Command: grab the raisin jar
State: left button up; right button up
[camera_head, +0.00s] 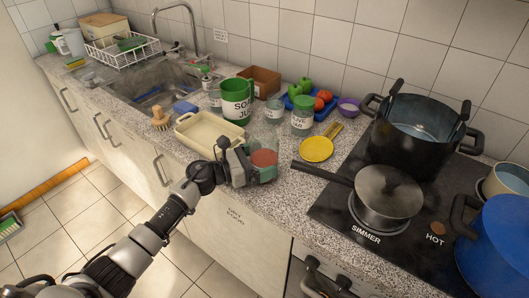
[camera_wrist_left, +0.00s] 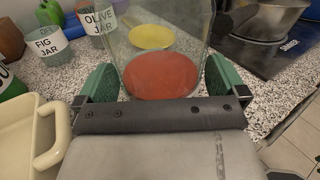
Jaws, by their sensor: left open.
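A clear glass jar (camera_head: 264,174) with a reddish round surface stands near the counter's front edge. No label shows on it, so I cannot tell if it is the raisin jar. My left gripper (camera_head: 250,166) is at this jar. In the left wrist view the glass jar (camera_wrist_left: 165,42) is between the two green-padded fingers of the open left gripper (camera_wrist_left: 158,82). Contact with the pads is unclear. A jar labelled FIG JAR (camera_wrist_left: 52,47) and one labelled OLIVE JAR (camera_wrist_left: 98,21) stand behind it. My right gripper is not in view.
A yellow plate (camera_head: 316,149) lies right of the glass jar. A cream dish (camera_head: 208,132) is left of it, with a green jug (camera_head: 237,98) behind. A pan (camera_head: 385,197) and a large black pot (camera_head: 410,140) are on the stove at right.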

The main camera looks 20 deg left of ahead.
pick_arm(q)
jog(key=shift+c, duration=0.5)
jog(key=c, duration=1.1)
jog(key=shift+o, duration=0.2)
jog(key=shift+r, duration=0.15)
